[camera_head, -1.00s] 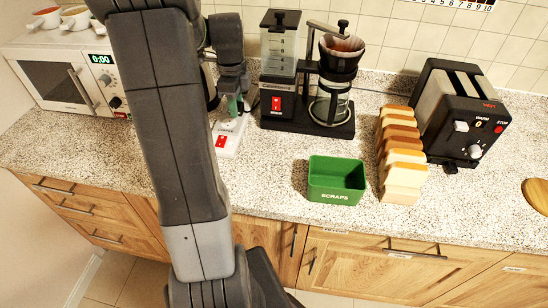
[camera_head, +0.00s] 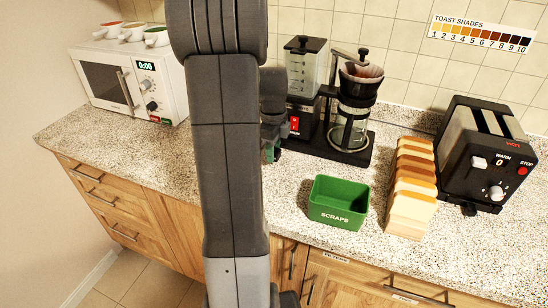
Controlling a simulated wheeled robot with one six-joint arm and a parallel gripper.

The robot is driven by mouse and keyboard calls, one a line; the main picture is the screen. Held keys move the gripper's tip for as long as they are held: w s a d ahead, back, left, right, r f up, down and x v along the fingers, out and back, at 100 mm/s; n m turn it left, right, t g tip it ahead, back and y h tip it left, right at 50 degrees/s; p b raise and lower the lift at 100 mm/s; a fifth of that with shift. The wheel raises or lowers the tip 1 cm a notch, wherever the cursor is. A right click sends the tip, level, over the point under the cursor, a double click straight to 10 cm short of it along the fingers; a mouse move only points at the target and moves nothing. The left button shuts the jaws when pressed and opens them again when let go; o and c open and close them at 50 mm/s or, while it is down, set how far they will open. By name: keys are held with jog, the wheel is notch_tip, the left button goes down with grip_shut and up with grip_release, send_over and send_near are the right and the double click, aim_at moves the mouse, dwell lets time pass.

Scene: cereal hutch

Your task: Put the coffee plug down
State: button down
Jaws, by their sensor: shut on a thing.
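My gripper (camera_head: 271,149) is small in the head view, just right of my upright arm, and low over the counter in front of the coffee maker's left side. It is shut on the coffee plug, which is mostly hidden by my gripper and arm. A small green patch shows at the jaws; I cannot tell whether it is plug or finger. I cannot tell whether the plug touches the counter. The coffee maker (camera_head: 347,154) stands at the back, with a red switch, a clear tank and a glass jug under a filter cone.
A green scraps bin (camera_head: 337,216) stands in front of the coffee maker. Bread slices (camera_head: 411,195) stand in a row beside a black toaster (camera_head: 478,165). A white microwave (camera_head: 113,83) with bowls on top is at the left. The counter (camera_head: 115,150) before it is clear.

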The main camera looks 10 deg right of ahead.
notch_tip(320, 180, down, 3)
dwell(0.3)
jog(key=shift+f+b, duration=0.35)
jog(key=shift+f, duration=0.25)
jog(key=c, duration=1)
grip_release()
jog(key=shift+r, duration=0.15)
notch_tip(320, 180, up, 13)
jog(key=shift+p, duration=0.3)
